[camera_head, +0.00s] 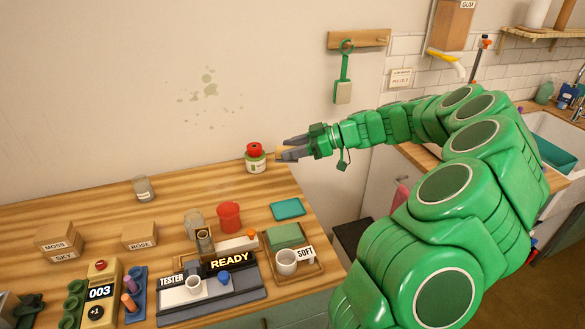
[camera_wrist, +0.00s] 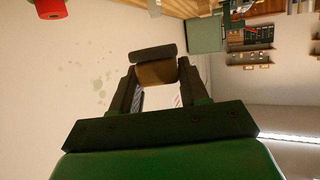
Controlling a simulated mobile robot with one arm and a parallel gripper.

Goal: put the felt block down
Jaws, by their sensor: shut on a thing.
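My gripper (camera_head: 291,149) is shut on a small tan-brown block, taken as the felt block (camera_head: 281,151), with little of it showing past the fingers. In the wrist view, the felt block (camera_wrist: 157,74) sits between the fingertips of my gripper (camera_wrist: 155,82), with a dark grey strip along its far side. In the head view, my gripper is near the back right corner of the wooden table (camera_head: 290,185), close to a jar with a red lid (camera_head: 256,158). The block appears raised above the tabletop; its exact height is hard to tell.
A teal pad (camera_head: 288,208) lies near the table's right edge, behind a tray (camera_head: 315,268) with a green block, a cup and a SOFT sign. A red cup (camera_head: 229,216) and a tester (camera_head: 212,290) stand left. Bare wood lies around the pad.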

